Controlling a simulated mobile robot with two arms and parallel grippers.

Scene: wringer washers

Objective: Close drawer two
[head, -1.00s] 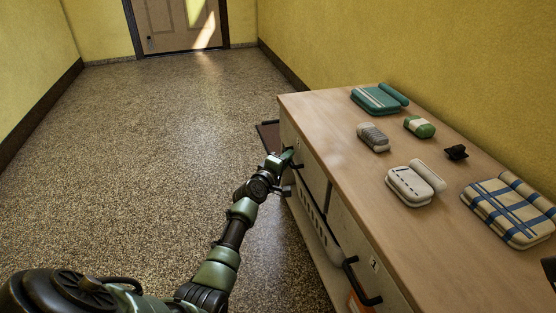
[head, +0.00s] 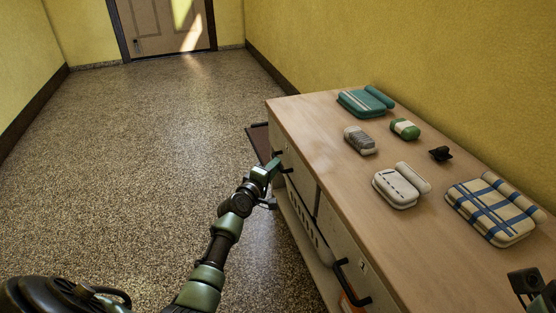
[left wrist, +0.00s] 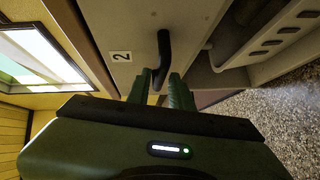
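Drawer two has a pale front (left wrist: 188,22) with a "2" label (left wrist: 121,57) in the left wrist view. Its black bar handle (left wrist: 163,50) runs down between the two green fingers of my left gripper (left wrist: 160,88). The fingers stand apart on either side of the handle, and a gap seems to show. In the head view my left gripper (head: 268,172) is at the far end of the cabinet's front. How far the drawer stands out is hard to tell. My right gripper (head: 535,287) is partly visible at the right edge; its fingers are unclear.
The wooden cabinet top (head: 310,130) holds several cloths and small items. A nearer drawer handle (head: 350,283) juts from the front. A dark brown panel (head: 258,140) sticks out at the far end. The speckled floor (head: 140,160) to the left is clear.

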